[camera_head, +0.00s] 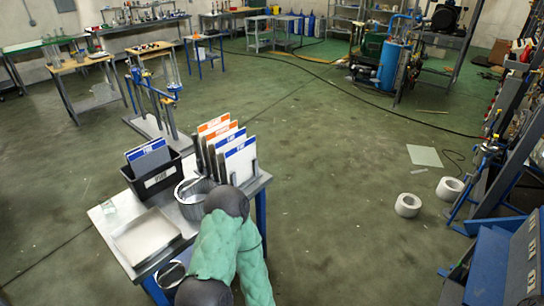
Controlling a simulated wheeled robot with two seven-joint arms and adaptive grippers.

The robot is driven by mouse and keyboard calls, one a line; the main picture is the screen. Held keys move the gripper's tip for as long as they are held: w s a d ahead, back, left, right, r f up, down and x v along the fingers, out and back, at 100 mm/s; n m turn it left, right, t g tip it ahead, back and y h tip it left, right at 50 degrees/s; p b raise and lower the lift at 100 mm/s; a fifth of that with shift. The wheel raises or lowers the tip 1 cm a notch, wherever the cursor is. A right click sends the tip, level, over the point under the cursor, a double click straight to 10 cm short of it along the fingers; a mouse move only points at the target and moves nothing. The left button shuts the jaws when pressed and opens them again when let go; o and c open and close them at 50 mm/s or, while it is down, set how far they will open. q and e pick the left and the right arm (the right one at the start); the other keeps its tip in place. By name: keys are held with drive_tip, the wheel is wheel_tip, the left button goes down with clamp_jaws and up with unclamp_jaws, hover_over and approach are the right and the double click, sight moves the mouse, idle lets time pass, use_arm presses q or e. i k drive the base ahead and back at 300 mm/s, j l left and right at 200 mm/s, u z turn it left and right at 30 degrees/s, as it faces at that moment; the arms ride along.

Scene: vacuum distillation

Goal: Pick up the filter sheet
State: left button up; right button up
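A flat pale sheet (147,236), which may be the filter sheet, lies on the near left part of the small blue-legged table, in or on a shallow tray. Upright cards with orange and blue headers (239,160) stand in a rack at the table's back right. More blue-headed sheets (149,156) stand in a black labelled bin (159,179). I cannot tell which of these is the filter sheet. One of my arms, in a green sleeve, rises from the bottom and covers the table's right front.
A metal pot (192,205) stands beside the bin, close to my arm. White rolls (408,205) and a pale square sheet (424,156) lie on the floor. The floor right of the table is mostly open.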

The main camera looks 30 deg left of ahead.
sight(240, 159)
drive_tip(key=i+u, duration=0.1)
drive_tip(key=i, duration=1)
drive_tip(key=i+l+u, duration=0.15)
drive_tip(key=i, duration=0.9)
drive_tip(key=i+l+u, duration=0.15)
drive_tip(key=i, duration=0.4)
drive_tip(key=i+l, duration=0.2)
drive_tip(key=i, duration=0.35)
drive_tip(key=u, duration=2.3)
